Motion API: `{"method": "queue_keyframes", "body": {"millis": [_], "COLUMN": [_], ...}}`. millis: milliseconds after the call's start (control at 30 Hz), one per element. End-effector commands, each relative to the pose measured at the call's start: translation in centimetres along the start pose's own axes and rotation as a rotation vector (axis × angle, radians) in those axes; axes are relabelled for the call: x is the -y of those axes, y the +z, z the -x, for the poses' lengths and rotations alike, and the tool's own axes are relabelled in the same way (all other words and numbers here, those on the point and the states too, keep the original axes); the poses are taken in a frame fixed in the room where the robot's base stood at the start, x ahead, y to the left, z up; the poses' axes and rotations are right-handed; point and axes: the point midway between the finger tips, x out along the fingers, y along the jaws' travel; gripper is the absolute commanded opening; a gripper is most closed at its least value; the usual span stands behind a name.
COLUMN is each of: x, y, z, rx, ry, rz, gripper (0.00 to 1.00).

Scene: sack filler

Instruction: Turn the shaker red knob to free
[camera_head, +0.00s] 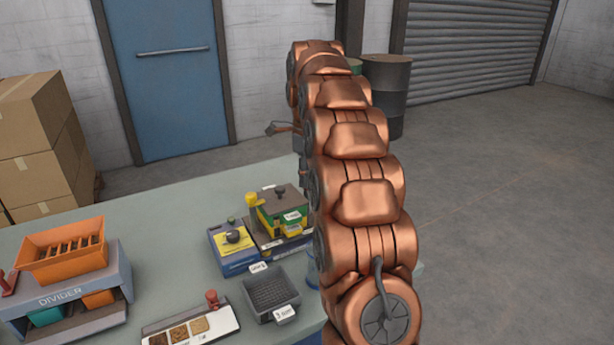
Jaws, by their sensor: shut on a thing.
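A low machine with green and yellow layers and a dark lid (278,205) stands on the table; it may be the shaker. Its right end is hidden behind my copper arm. No red knob shows on the part I see. Only dark bits of my gripper (303,172) seem to show at the arm's left edge, above the machine's right end. Its fingertips are hidden. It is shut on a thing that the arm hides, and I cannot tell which.
A blue box with a black knob (233,237) adjoins the machine. A dark mesh tray (272,293), a sample board with a red knob (212,298) and the orange-topped divider (65,285) stand nearer. Cartons (35,140) stand left. The floor right is clear.

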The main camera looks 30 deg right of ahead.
Motion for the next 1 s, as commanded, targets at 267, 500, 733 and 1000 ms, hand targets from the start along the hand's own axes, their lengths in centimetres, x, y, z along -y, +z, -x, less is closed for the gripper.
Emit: {"method": "queue_keyframes", "body": {"millis": [267, 500, 733, 1000], "x": [0.01, 0.01, 0.0, -0.01], "y": [-0.04, -0.04, -0.02, -0.02], "z": [0.01, 0.0, 0.0, 0.02], "rx": [-0.001, 0.0, 0.0, 0.0], "ry": [0.0, 0.0, 0.0, 0.0], "rz": [-0.008, -0.007, -0.006, 0.002], "gripper": [0.0, 0.38, 0.54, 0.54]}}
